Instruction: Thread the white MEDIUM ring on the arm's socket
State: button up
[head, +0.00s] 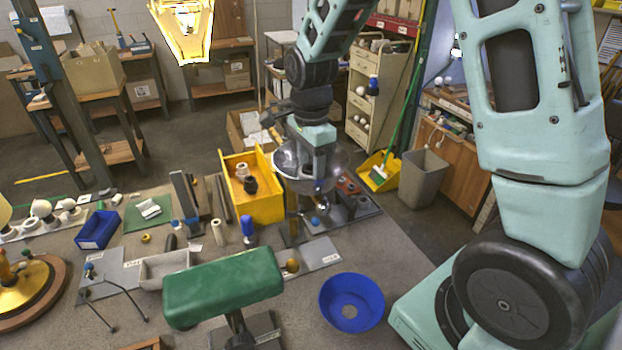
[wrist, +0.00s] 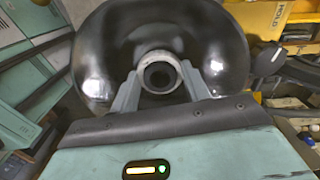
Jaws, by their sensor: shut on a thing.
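My gripper (head: 318,184) points down in front of a shiny dark metal bowl-shaped shade (head: 290,172). In the wrist view, its two grey fingers (wrist: 160,88) are shut on a whitish ring (wrist: 160,56). The ring faces the camera, with a dark round opening inside it. The shade (wrist: 100,60) fills the background behind the ring. A dark round shape shows within the ring. I cannot tell if that is the arm's socket or only the hole, nor whether the ring is around the socket. The ring is too small to make out in the head view.
A yellow bin (head: 265,208) with white and black parts stands left of the gripper. A blue bowl (head: 352,318) and a green padded block (head: 223,288) are in front. A grey waste bin (head: 424,178) stands at the right. Bare grey surface (head: 400,245) lies between.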

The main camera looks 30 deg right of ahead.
jog(key=shift+s+f, duration=0.15)
jog(key=shift+f, duration=0.1)
jog(key=m+p, duration=0.2)
jog(key=m, duration=0.1)
jog(key=shift+m, duration=0.4)
jog(key=shift+m+p, duration=1.1)
jog(key=shift+m, duration=0.4)
jog(key=shift+f, duration=0.1)
jog(key=shift+m+p, duration=1.7)
jog(key=shift+m, duration=0.2)
jog(key=shift+m+p, duration=1.25)
jog(key=shift+m, duration=0.35)
